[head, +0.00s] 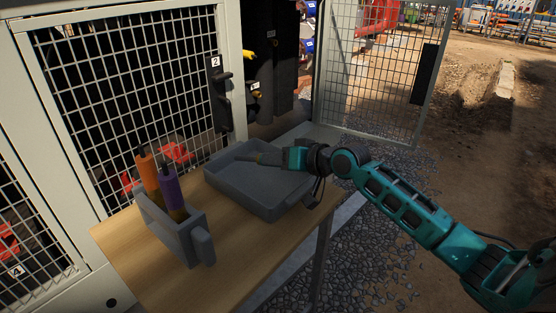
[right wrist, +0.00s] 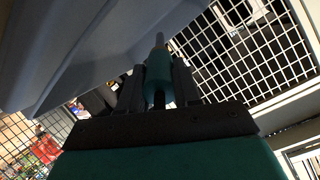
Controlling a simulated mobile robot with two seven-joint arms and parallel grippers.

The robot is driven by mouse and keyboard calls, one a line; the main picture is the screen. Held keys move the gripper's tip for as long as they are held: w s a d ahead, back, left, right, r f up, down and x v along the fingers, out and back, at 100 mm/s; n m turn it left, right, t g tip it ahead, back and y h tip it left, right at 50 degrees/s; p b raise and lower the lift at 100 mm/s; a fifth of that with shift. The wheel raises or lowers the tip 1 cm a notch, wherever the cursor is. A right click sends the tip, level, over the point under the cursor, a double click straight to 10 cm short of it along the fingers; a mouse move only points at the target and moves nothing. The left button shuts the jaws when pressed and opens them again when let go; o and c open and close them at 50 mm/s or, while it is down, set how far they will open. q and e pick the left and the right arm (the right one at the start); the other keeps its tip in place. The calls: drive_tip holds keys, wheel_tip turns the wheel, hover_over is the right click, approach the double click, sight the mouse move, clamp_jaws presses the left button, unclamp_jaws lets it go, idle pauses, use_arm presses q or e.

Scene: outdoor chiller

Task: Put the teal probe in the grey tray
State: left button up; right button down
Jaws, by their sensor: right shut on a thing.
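The grey tray (head: 262,203) sits on the wooden table, in the middle of the head view. My right gripper (head: 265,158) reaches in from the right and points left, low over the tray's far part. It is shut on the teal probe (right wrist: 158,69), which shows between the fingers in the right wrist view, its thin grey tip pointing away from the gripper. I cannot tell whether the probe touches the tray floor. A large grey surface, probably the tray, fills the upper left of the right wrist view. My left gripper is out of view.
A grey holder (head: 184,237) with an orange-handled probe (head: 148,172) and a purple-handled probe (head: 172,190) stands left of the tray on the wooden table (head: 243,250). A mesh cabinet door (head: 130,90) rises behind. An open mesh door (head: 375,75) stands at the back right.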

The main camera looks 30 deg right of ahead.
drive_tip(key=c, duration=0.7)
unclamp_jaws()
drive_tip(key=o, duration=0.4)
drive_tip(key=shift+o, duration=0.4)
drive_tip(key=p+v, duration=0.5)
drive_tip(key=v, duration=0.2)
drive_tip(key=shift+r, duration=0.1)
